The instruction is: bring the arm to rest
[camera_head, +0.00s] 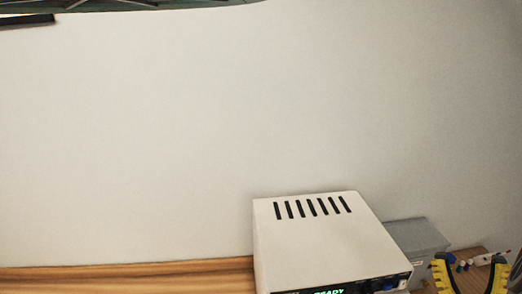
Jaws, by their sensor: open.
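My gripper (470,265) shows at the bottom right corner, with two yellow and black fingers spread apart. It is open, and nothing shows held between the fingers. The rest of my arm is mostly out of the frame. The fingers stand to the right of a white machine (318,238) with dark vent slots on top and a green display reading "READY" at its front edge. The lower part of the machine is cut off by the frame.
A grey bin (420,238) stands right of the machine. Several small blue, white and red items (480,259) lie beyond my fingers. A wooden surface (125,278) runs along the bottom left and looks clear. A plain pale wall (190,120) fills the background.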

